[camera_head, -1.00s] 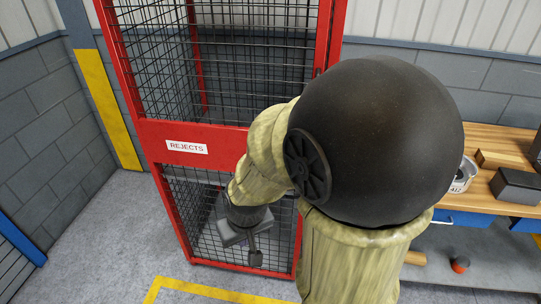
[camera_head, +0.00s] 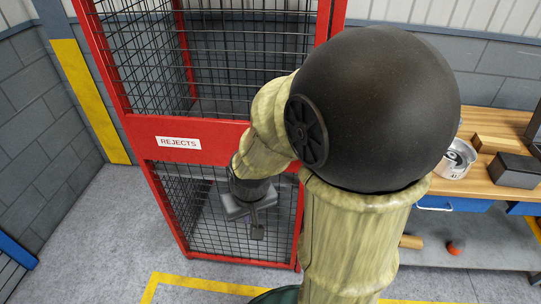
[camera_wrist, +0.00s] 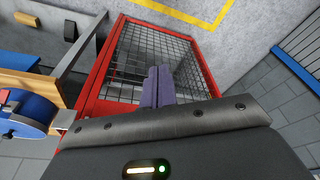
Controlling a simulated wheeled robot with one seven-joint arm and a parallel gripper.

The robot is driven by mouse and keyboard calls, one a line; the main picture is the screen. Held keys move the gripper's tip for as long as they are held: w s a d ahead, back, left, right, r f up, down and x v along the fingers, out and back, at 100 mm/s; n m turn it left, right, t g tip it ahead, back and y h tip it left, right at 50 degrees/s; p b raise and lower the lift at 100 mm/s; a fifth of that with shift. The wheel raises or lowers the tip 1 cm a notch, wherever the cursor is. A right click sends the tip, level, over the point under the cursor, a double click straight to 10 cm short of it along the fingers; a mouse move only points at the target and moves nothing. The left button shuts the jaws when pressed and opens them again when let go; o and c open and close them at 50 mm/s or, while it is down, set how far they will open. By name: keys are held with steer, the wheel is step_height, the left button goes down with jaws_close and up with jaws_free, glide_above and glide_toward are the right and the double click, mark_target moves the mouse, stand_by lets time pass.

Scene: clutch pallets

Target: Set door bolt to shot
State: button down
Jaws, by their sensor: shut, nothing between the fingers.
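The red mesh cage door (camera_head: 215,140) has a white REJECTS label (camera_head: 178,142) on its cross panel. The cage's red frame and mesh also show in the wrist view (camera_wrist: 103,75). I cannot make out the door bolt; my arm covers much of the door's right side in the head view. My gripper (camera_head: 257,234) points down in front of the lower mesh, left of the right post. In the wrist view its purple-grey fingers (camera_wrist: 158,84) are together and empty, with the mesh behind them.
A wooden workbench (camera_head: 478,176) stands at right, with a metal can (camera_head: 457,160) and a dark box (camera_head: 515,170) on it. An orange-tipped object (camera_head: 455,248) lies below. A yellow line (camera_head: 205,286) marks the floor before the cage. Floor at left is open.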

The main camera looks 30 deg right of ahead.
steer(key=w+d+r+m+g+h, duration=0.1)
steer(key=w+d+r+m+h, duration=0.2)
steer(key=w, duration=0.7)
steer(key=w+d+r+m+g+h+p, duration=0.1)
steer(key=w+d+r+m+h, duration=0.2)
steer(key=w, duration=0.7)
steer(key=shift+w+d+m+h, duration=0.25)
steer(key=shift+d+m+h, duration=0.1)
steer(key=shift+m, duration=0.35)
steer(key=shift+d, duration=0.1)
steer(key=s+d+r+p+x, duration=0.1)
steer(key=s+p+x, duration=0.1)
steer(key=x, duration=1)
steer(key=shift+d+f+p, duration=0.2)
steer(key=shift+d+p, duration=0.2)
steer(key=shift+p, duration=0.2)
steer(key=shift+s, duration=0.15)
